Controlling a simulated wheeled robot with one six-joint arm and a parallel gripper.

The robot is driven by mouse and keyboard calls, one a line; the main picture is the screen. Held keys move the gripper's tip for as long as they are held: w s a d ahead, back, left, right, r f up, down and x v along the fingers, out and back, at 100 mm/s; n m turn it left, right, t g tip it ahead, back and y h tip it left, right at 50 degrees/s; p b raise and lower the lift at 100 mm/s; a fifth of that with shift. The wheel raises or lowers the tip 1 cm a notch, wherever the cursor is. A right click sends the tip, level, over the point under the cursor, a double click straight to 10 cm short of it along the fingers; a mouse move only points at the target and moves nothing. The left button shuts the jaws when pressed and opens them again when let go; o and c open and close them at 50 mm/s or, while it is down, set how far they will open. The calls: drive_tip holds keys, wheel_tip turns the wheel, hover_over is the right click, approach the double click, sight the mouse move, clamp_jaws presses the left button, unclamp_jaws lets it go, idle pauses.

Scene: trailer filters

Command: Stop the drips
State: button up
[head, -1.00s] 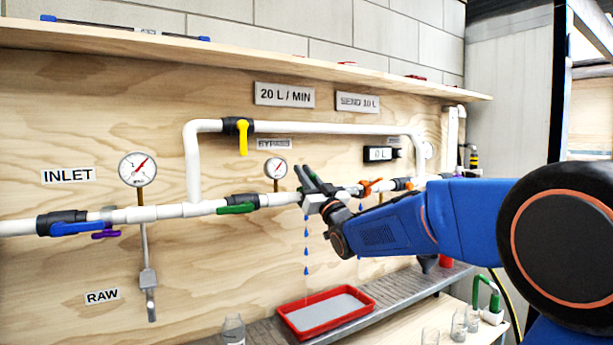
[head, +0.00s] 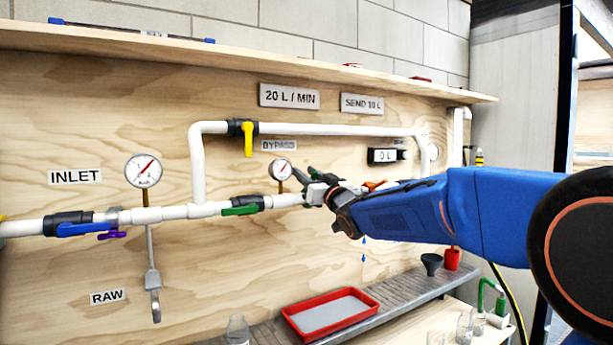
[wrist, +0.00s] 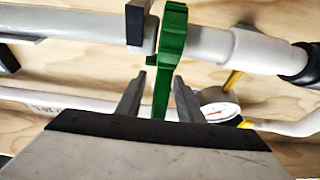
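A green part (wrist: 168,55) with a long tab sits around the white pipe in the wrist view. My gripper (wrist: 160,82) is open, with one finger on each side of the tab and small gaps beside it. In the head view my gripper (head: 320,188) is at the pipe (head: 287,200), right of the small gauge (head: 280,170), and hides much of this part. No drops show below it. Blue drops (head: 363,257) fall farther right, under my arm; their source is hidden. An orange handle (head: 374,185) shows partly above my arm.
A green-handled valve (head: 241,210), a blue handle (head: 80,229) and a purple handle (head: 112,234) lie left along the pipe. A yellow handle (head: 248,138) hangs from the bypass above. A red tray (head: 291,318) and a black funnel (head: 431,262) stand on the shelf below.

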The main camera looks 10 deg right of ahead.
drive_tip(key=v, duration=1.7)
drive_tip(key=shift+s, duration=0.15)
drive_tip(key=shift+d+f, duration=0.1)
drive_tip(key=shift+f, duration=0.15)
drive_tip(key=s+d+f+m+g+h, duration=0.25)
drive_tip(key=s+f+h, duration=0.2)
drive_tip(key=f, duration=0.35)
drive_tip(key=s+d+f+m+g+h, duration=0.2)
drive_tip(key=s+d+f+g+h, duration=0.15)
drive_tip(key=s+f, duration=0.4)
drive_tip(key=s+a+f+g+y, duration=0.1)
drive_tip(key=s+f+g, duration=0.8)
drive_tip(key=s+f, duration=0.9)
drive_tip(key=s+a+n, duration=0.1)
drive_tip(key=s, duration=0.2)
drive_tip(key=shift+a+g, duration=0.3)
